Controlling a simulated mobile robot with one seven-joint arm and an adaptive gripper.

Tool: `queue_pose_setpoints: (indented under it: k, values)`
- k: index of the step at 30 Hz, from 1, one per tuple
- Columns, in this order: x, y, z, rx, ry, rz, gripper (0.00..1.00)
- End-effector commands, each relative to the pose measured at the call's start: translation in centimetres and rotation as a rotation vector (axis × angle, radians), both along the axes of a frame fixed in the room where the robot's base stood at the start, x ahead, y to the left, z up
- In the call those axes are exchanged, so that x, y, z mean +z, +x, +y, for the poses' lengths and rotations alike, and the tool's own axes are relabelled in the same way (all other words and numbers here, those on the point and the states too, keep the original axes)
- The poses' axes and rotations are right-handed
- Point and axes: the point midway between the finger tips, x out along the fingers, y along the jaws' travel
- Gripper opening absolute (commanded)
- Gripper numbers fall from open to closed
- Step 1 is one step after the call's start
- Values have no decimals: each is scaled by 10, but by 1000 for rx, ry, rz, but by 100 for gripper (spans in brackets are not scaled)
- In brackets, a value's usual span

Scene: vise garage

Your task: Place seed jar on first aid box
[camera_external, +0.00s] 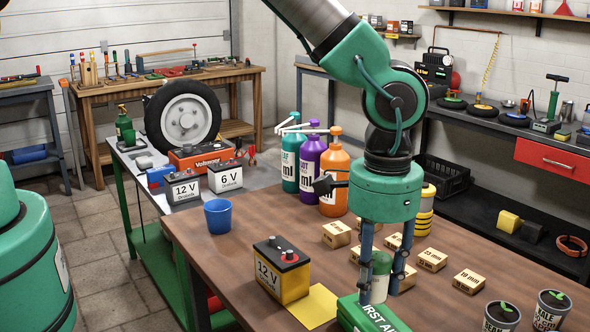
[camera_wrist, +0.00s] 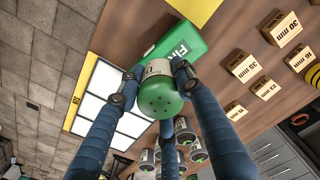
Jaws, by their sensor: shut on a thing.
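The seed jar, a small container with a green lid (camera_external: 381,263) and a pale labelled body, is held upright between the fingers of my gripper (camera_external: 376,290). In the wrist view the jar's perforated green lid (camera_wrist: 160,98) faces the camera, and the fingers of my gripper (camera_wrist: 155,72) close on its sides. The green first aid box (camera_external: 352,314) lies at the table's front edge, below and beside the jar. It also shows behind the jar in the wrist view (camera_wrist: 190,42). I cannot tell whether the jar touches the box.
A yellow 12 V battery (camera_external: 282,270) and a yellow sheet (camera_external: 318,306) lie left of the box. Several wooden number blocks (camera_external: 468,281) are behind and right. Two seedling pots (camera_external: 552,309) stand at the front right. Tall bottles (camera_external: 334,170) and a blue cup (camera_external: 218,216) stand farther back.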

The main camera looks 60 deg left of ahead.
Motion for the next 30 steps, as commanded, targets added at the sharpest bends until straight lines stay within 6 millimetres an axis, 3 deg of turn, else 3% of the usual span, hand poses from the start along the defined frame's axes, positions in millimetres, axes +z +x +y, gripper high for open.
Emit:
queue_pose_setpoints:
  k: [19,24,30]
  values:
    - [-2,12,-10,0,0,0,9]
    - [-25,11,-9,0,1,2,9]
    - [-37,12,-10,0,0,0,9]
